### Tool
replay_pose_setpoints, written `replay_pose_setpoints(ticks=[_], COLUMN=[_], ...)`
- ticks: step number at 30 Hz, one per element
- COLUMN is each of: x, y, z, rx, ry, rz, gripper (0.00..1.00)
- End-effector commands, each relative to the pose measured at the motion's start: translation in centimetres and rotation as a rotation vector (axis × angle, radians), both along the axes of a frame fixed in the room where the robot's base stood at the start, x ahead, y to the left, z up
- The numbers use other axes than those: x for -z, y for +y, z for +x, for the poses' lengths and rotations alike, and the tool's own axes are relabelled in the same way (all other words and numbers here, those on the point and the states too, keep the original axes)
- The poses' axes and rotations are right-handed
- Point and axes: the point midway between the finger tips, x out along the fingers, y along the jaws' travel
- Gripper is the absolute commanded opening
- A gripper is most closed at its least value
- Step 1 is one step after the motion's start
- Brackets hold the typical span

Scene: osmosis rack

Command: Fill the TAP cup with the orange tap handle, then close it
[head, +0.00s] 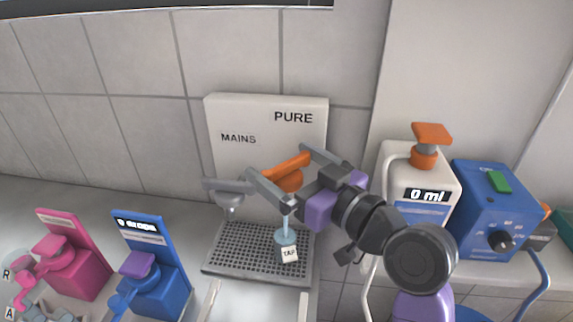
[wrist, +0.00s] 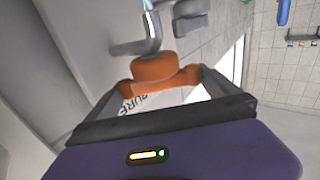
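The orange tap handle (head: 287,167) sits under the PURE label on the white panel. In the head view, a pale blue stream runs from below it down to the TAP cup (head: 288,250), a small cup with a TAP label standing on the drip grate (head: 240,262). My gripper (head: 286,172) is at the handle with its fingers apart, one on each side. The orange handle (wrist: 155,78) also lies between the spread fingers in the wrist view, close to them; firm contact cannot be told. The cup's fill level cannot be made out.
A grey MAINS tap (head: 229,192) is left of the orange handle. On the right stand a white bottle with an orange top reading 0 ml (head: 425,185) and a blue box with a dial (head: 495,210). Pink (head: 70,260) and blue (head: 150,265) dispensers stand at left.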

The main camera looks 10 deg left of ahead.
Motion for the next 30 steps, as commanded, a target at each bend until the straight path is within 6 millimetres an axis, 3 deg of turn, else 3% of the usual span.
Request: replay_pose_setpoints(ticks=[8,21,30], x=[0.1,0.2,0.0], y=[-0.4,-5.2,-5.8], z=[-0.3,-4.5,-5.2], rx=[0.002,0.002,0.0], ry=[0.001,0.001,0.0], rz=[-0.001,0.0,0.0], gripper=[1.0,1.0,1.0])
